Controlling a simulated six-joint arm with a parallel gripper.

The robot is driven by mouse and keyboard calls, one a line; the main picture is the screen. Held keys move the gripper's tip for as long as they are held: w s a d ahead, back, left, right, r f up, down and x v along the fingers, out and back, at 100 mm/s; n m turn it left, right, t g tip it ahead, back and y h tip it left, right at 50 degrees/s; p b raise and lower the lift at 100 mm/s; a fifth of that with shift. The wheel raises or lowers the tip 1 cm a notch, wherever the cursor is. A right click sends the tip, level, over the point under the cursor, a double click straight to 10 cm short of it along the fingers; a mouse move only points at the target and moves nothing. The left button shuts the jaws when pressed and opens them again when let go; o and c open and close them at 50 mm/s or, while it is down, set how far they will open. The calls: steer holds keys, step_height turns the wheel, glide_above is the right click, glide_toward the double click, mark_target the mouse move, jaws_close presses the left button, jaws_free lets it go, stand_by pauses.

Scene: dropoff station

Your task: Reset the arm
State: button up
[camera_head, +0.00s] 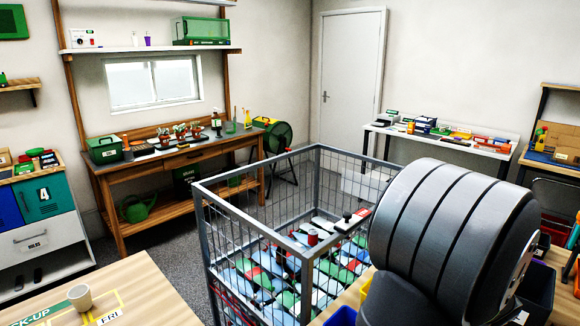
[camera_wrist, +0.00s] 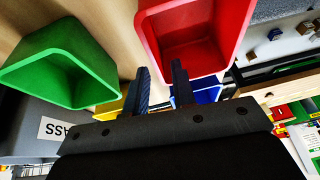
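My arm (camera_head: 445,235) fills the right foreground of the head view as a large dark grey ribbed link, and it hides what lies behind it. My gripper is not visible in the head view. In the wrist view my gripper (camera_wrist: 161,68) shows two dark fingers standing apart with nothing between them, so it is open and empty. The fingertips overlap the lower left of a red bin (camera_wrist: 222,40) in the picture. I cannot tell how far the bin is from them.
A green bin (camera_wrist: 60,65) lies left of the fingers; yellow and blue bins are partly hidden behind them. A grey wire cage (camera_head: 255,215) of colourful items stands beside my arm. A wooden table (camera_head: 135,275) with a cup (camera_head: 80,298) is at front left.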

step_height(320, 180, down, 3)
steer(key=shift+s+d+r, duration=0.1)
steer(key=shift+d+r, duration=0.1)
steer(key=shift+d, duration=0.1)
steer(key=v, duration=1)
steer(key=x, duration=1.1)
steer(key=shift+a+f, duration=0.2)
steer(key=v, duration=0.2)
steer(key=a+v, duration=0.1)
steer(key=v, duration=0.2)
steer(key=shift+r, duration=0.15)
steer(key=s+d+r, duration=0.3)
steer(key=s+r, duration=0.4)
steer(key=s, duration=0.3)
step_height(320, 180, up, 10)
steer(key=w+a+n, duration=0.1)
steer(key=w+a, duration=0.2)
steer(key=w, duration=0.4)
steer(key=w+a, duration=0.4)
steer(key=w, duration=0.2)
steer(key=w+a+n+g, duration=0.1)
steer(key=w+a, duration=0.2)
steer(key=w, duration=0.4)
steer(key=shift+w+a+r+n+y, duration=0.2)
steer(key=shift+w+a+n+y, duration=0.1)
steer(key=shift+a, duration=0.05)
